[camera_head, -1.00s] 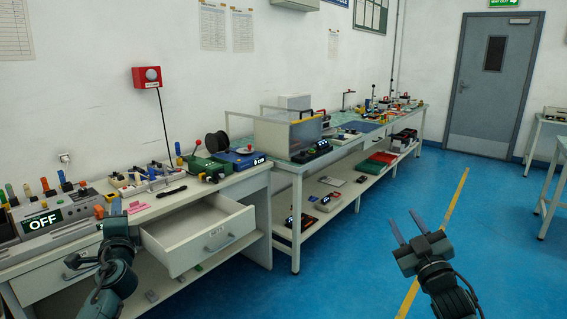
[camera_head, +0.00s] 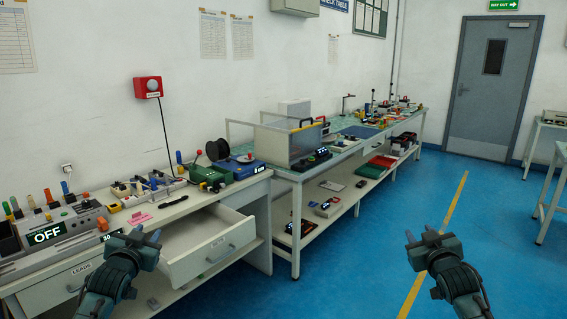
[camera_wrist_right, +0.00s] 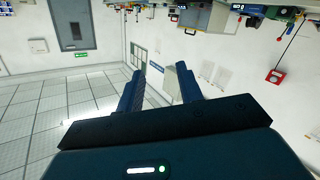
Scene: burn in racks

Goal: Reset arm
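My left gripper (camera_head: 147,232) is in front of the near bench, beside the open drawer (camera_head: 213,256), which it partly covers. Its two short-looking fingertips stand apart with nothing visible between them. My right gripper (camera_head: 420,233) is over the blue floor at the right, well clear of the benches. In the right wrist view its two blue fingers (camera_wrist_right: 160,90) are spread apart and empty.
The near bench carries a console reading OFF (camera_head: 46,234), a black spool (camera_head: 218,147) and several small parts. The drawer sticks out from its front. A longer bench (camera_head: 296,178) runs back toward the grey door (camera_head: 493,85). Open floor lies at the right.

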